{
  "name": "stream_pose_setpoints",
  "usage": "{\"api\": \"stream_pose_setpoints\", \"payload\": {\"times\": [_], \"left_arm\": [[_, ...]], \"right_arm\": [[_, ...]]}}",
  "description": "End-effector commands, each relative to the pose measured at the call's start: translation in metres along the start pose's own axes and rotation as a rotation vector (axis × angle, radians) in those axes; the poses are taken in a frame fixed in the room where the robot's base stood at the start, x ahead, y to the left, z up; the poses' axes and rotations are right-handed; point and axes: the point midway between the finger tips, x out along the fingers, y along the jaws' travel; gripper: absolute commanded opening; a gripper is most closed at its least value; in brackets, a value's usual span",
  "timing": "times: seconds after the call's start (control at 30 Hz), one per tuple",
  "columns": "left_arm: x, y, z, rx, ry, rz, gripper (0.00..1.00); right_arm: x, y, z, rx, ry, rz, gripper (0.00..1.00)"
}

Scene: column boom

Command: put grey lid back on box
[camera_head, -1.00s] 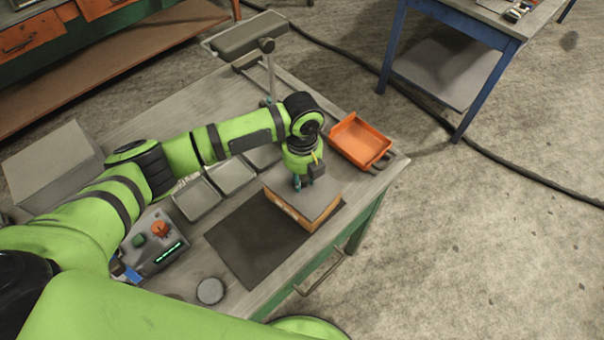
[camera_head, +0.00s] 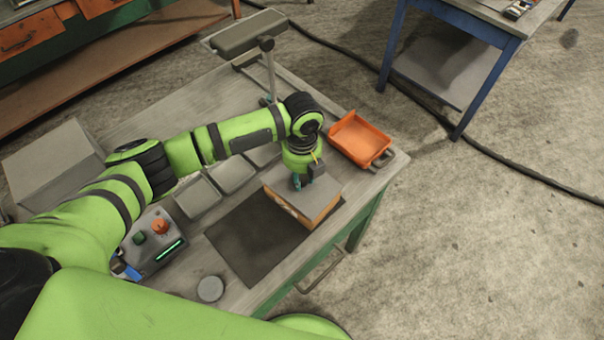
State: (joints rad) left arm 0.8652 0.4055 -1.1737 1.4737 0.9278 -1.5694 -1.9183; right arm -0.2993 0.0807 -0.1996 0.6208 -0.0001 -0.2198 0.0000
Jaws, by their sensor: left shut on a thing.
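The box (camera_head: 299,218) is a small orange-brown box at the right end of a dark mat on the workbench. The grey lid (camera_head: 322,194) lies flat over the top of the box; no gap between them can be made out from here. My left gripper (camera_head: 301,184) points down at the middle of the lid and is shut on it, probably at a handle that the fingers hide. My right gripper is not in view.
An orange tray (camera_head: 360,140) stands just behind the box. Grey shallow trays (camera_head: 197,197) lie left of it. A control box with buttons (camera_head: 153,243), a round grey disc (camera_head: 210,289) and a lamp on a post (camera_head: 268,72) are also on the bench (camera_head: 180,115).

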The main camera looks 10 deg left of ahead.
Motion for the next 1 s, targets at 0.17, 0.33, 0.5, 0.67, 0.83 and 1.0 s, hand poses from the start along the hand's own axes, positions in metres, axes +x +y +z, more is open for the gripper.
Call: {"api": "stream_pose_setpoints", "payload": {"times": [0.17,0.33,0.5,0.67,0.83,1.0], "left_arm": [[0.0001,-0.0002,0.0000,0.000,0.000,0.000,0.00],[0.0001,-0.0002,0.0000,0.000,0.000,0.000,0.00],[0.0004,-0.0001,0.0000,0.000,0.000,0.000,0.00],[0.0024,-0.0001,0.0000,0.000,0.000,0.000,0.00],[0.0059,-0.0001,0.0000,0.000,0.000,0.000,0.00],[0.0082,0.0001,0.0001,0.000,0.000,0.000,0.00]], "right_arm": [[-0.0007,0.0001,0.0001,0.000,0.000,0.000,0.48],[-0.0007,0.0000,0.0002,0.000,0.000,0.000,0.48],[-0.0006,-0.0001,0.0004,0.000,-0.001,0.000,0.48],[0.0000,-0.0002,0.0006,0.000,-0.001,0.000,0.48],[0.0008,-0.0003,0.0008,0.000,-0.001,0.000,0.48],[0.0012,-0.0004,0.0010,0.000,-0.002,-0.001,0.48]]}}
